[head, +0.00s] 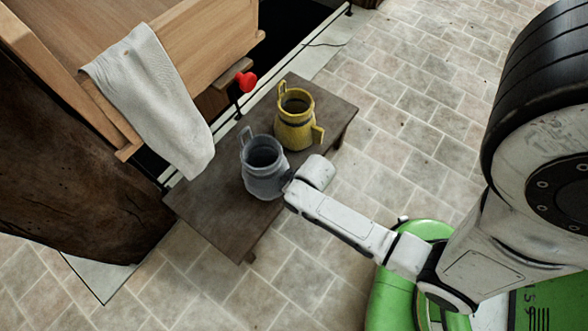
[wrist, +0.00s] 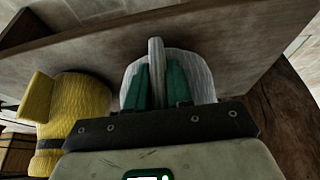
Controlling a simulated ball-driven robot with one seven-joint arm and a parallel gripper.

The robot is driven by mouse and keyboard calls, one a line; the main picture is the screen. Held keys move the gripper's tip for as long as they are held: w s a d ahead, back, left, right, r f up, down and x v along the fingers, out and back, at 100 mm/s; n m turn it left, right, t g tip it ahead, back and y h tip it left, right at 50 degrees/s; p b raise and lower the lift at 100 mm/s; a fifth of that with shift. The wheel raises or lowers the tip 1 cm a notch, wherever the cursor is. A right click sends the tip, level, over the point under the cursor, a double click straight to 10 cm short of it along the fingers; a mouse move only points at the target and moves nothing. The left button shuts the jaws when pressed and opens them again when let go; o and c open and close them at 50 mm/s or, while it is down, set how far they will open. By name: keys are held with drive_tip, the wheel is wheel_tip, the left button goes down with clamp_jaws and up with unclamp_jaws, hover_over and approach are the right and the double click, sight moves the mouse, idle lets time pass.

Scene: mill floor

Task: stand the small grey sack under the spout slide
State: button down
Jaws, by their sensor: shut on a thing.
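The small grey sack (head: 262,178), open-topped and with an upright loop, stands upright on the low wooden bench. My gripper (head: 289,183) reaches its right side. In the wrist view, the two green fingers of my gripper (wrist: 159,82) are shut on a pale tab of the grey sack (wrist: 203,72). The spout slide shows as a bracket with a red knob (head: 246,82) on the wooden chest, up and left of the sack. The spout's mouth is hidden, so I cannot tell what lies directly below it.
A yellow sack (head: 294,132) stands just behind the grey one on the bench (head: 215,215); it also shows in the wrist view (wrist: 75,110). A white cloth (head: 150,95) hangs from the wooden chest (head: 200,45). The bench's front left is bare.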

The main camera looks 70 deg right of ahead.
drive_tip(key=shift+w+d+f+b, duration=0.25)
drive_tip(key=shift+w+d+b, duration=0.35)
drive_tip(key=shift+w+b, duration=1.25)
drive_tip(key=shift+w+d+f+b, duration=0.25)
drive_tip(key=shift+w+d+b, duration=0.6)
drive_tip(key=shift+w, duration=1.7)
drive_tip(key=shift+w+d+f+b, duration=0.25)
drive_tip(key=shift+w+d+b, duration=0.15)
drive_tip(key=shift+w+b, duration=1.55)
drive_tip(key=shift+w+f, duration=0.25)
drive_tip(key=shift+f, duration=0.45)
drive_tip(key=c, duration=0.9)
unclamp_jaws()
drive_tip(key=p+v, duration=0.5)
drive_tip(key=v, duration=0.5)
drive_tip(key=shift+s+a+r, duration=0.1)
drive_tip(key=shift+s+r, duration=0.15)
drive_tip(key=shift+r, duration=0.05)
